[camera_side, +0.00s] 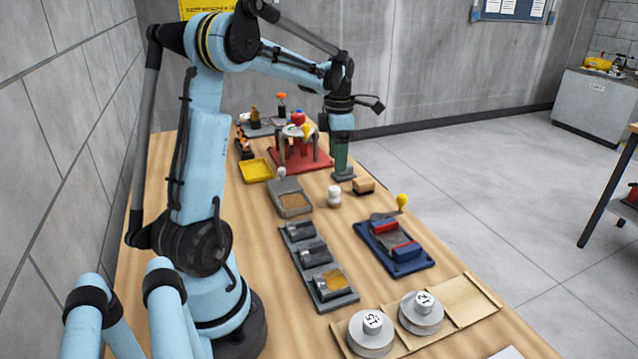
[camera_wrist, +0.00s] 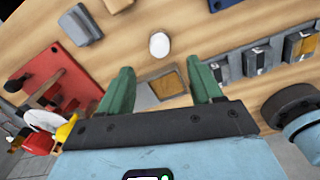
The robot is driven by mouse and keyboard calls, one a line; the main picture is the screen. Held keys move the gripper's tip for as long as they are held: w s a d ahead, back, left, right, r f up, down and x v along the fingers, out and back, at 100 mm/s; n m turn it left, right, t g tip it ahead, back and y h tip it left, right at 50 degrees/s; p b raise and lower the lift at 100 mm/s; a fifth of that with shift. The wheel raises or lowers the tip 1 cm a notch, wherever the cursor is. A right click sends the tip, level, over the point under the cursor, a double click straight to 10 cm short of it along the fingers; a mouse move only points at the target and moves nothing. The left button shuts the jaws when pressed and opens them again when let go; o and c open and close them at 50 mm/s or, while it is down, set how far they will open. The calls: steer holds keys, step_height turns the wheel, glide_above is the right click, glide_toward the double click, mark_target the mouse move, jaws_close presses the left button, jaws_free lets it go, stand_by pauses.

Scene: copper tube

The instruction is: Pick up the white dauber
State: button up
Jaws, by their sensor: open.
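The white dauber (camera_side: 334,196) looks like a small upright white piece with a rounded top, standing on the wooden table right of the grey tray. In the wrist view it is a white oval (camera_wrist: 159,44), above the gap between the fingertips. My gripper (camera_side: 341,172) is beyond the dauber in the side view, with its green fingers pointing down. In the wrist view my gripper (camera_wrist: 160,72) is open, its fingers wide apart with nothing between them. The dauber is apart from both fingers.
A grey tray with a brown inside (camera_side: 293,200) lies left of the dauber, with a pale knob (camera_side: 282,173) at its far end. A wooden block (camera_side: 363,186), a red stand (camera_side: 300,158) and a blue fixture (camera_side: 396,246) are nearby. Grey holders (camera_side: 318,265) lie nearer the camera.

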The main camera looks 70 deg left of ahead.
mark_target(333, 188)
step_height(333, 188, down, 5)
steer(key=shift+f, duration=0.1)
steer(key=shift+s+a+f, duration=0.1)
steer(key=shift+s+f, duration=0.05)
steer(key=shift+f, duration=1.15)
steer(key=shift+s+a+f, duration=0.1)
steer(key=shift+s+f, duration=0.05)
steer(key=shift+f, duration=1.15)
jaws_close()
steer(key=shift+r, duration=0.2)
